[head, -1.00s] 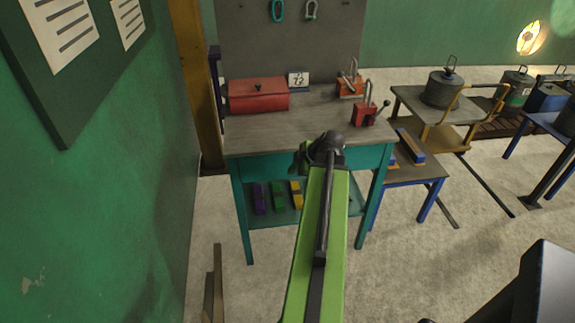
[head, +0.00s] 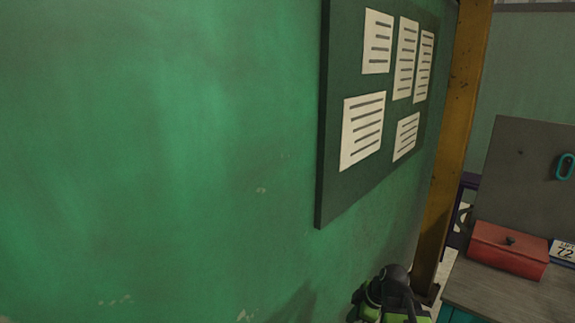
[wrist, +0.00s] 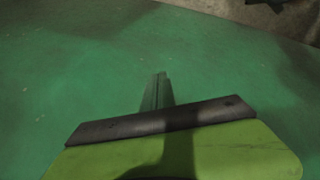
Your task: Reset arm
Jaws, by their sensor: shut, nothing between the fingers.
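My gripper (wrist: 161,78) shows in the wrist view as narrow dark fingers closed together, with nothing held. Behind it in that view is a green surface that looks like the painted wall (wrist: 60,60). In the head view, part of my green and black arm shows at the bottom right, in front of the wall's lower part. The fingertips cannot be made out there. The gap between my gripper and the wall cannot be told.
The green wall (head: 150,150) fills the left of the head view. A dark noticeboard (head: 340,190) with several paper sheets hangs on it. A yellow post (head: 455,120) stands right of it. A workbench (head: 490,288) with a red box (head: 508,252) is at the lower right.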

